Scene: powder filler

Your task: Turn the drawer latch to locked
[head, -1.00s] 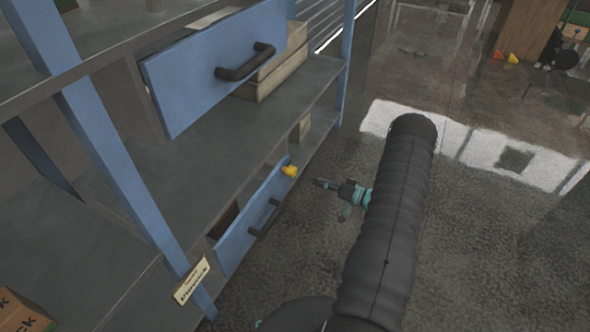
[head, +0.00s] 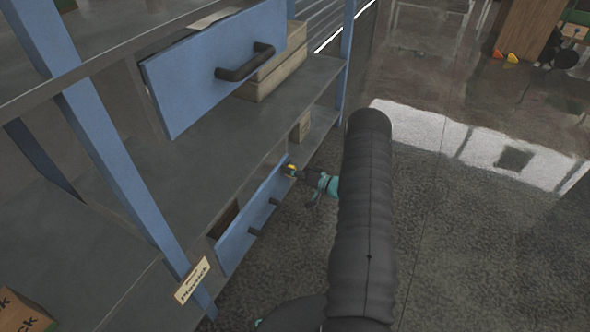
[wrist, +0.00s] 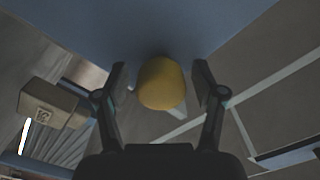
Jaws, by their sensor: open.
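The yellow drawer latch (head: 288,166) sits at the far upper end of the low blue drawer front (head: 242,235). In the wrist view the rounded yellow latch (wrist: 161,84) stands between my two open fingers. A narrow gap shows on each side of it, so the fingers appear apart from it. My gripper (head: 291,172) is at the latch in the head view and hides part of it. Which way the latch is turned cannot be told from these frames.
A larger blue drawer (head: 212,65) with a dark handle sticks out above, left of my arm. A wooden box (head: 272,75) lies behind it on the shelf. A blue post (head: 120,165) and a label (head: 192,281) stand nearer.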

